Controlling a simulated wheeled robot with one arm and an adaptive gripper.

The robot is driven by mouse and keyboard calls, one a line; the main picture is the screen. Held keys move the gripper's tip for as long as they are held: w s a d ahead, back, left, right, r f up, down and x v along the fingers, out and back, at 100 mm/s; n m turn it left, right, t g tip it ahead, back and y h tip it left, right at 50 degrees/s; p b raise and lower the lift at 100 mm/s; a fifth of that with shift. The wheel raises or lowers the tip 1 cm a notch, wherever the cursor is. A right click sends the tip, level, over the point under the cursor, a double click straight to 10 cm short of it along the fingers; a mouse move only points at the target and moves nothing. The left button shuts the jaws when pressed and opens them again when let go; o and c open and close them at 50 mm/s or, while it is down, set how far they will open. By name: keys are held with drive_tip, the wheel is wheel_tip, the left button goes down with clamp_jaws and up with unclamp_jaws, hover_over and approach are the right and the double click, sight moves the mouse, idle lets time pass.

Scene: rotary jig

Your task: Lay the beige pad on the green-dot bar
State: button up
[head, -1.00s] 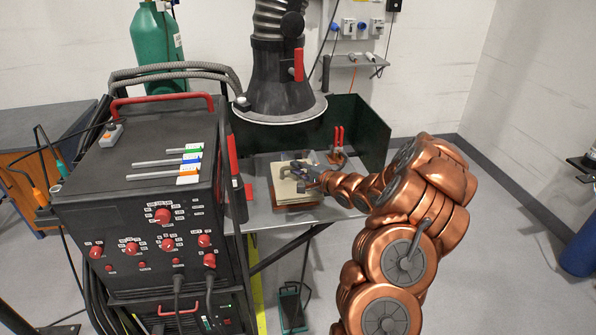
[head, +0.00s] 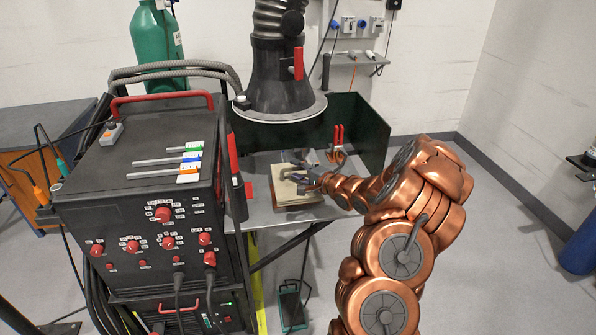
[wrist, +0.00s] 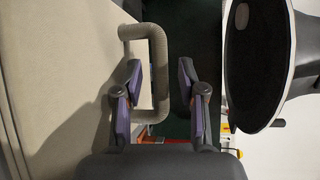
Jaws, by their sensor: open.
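The beige pad (head: 287,194) lies on the grey metal table under the fume hood. In the wrist view the pad (wrist: 55,75) fills the left side, and a grey-beige loop handle (wrist: 158,65) stands out from its edge. My gripper (head: 297,173) is at the pad in the head view and covers part of it. In the wrist view my gripper (wrist: 160,82) is open, with one finger on each side of the handle's outer bar; contact cannot be told. The green-dot bar is probably the green-tagged bar (head: 173,151) on the black machine, but no dot can be made out.
The black machine (head: 140,225) stands left of the table (head: 262,215), with blue-tagged and orange-tagged bars on top. The fume hood (head: 280,85) hangs above the table. A dark green screen (head: 365,125) and red-handled clamps (head: 338,140) are at the back right.

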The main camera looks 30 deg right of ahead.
drive_tip(key=shift+s+d+r, duration=0.1)
drive_tip(key=shift+s, duration=0.15)
drive_tip(key=b+v, duration=0.2)
drive_tip(key=v, duration=0.9)
drive_tip(key=shift+s, duration=0.25)
drive_tip(key=shift+r, duration=0.15)
drive_tip(key=shift+w+a+n+g+h, duration=0.3)
drive_tip(key=shift+w+n+g, duration=0.15)
drive_tip(key=shift+w, duration=0.05)
drive_tip(key=shift+w+a+n+g+h, duration=0.25)
drive_tip(key=shift+w+n+g+h, duration=0.05)
drive_tip(key=shift+w+n+g, duration=0.2)
drive_tip(key=shift+w+a+n+g+h, duration=0.2)
drive_tip(key=shift+a+n+g+h, duration=0.2)
drive_tip(key=shift+h, duration=0.2)
drive_tip(key=s+a+r+n+g, duration=0.1)
drive_tip(key=s+a+n+g, duration=0.3)
drive_tip(key=s+a, duration=0.5)
drive_tip(key=s+a+r+n+g, duration=0.2)
drive_tip(key=s+a+n+g, duration=0.3)
drive_tip(key=s+a, duration=0.5)
drive_tip(key=s+a+r+n+g, duration=0.1)
drive_tip(key=s+a+n+g, duration=0.4)
drive_tip(key=s+a, duration=0.5)
drive_tip(key=s+g, duration=0.1)
drive_tip(key=s, duration=0.8)
drive_tip(key=shift+r+h, duration=0.2)
drive_tip(key=shift+h, duration=0.1)
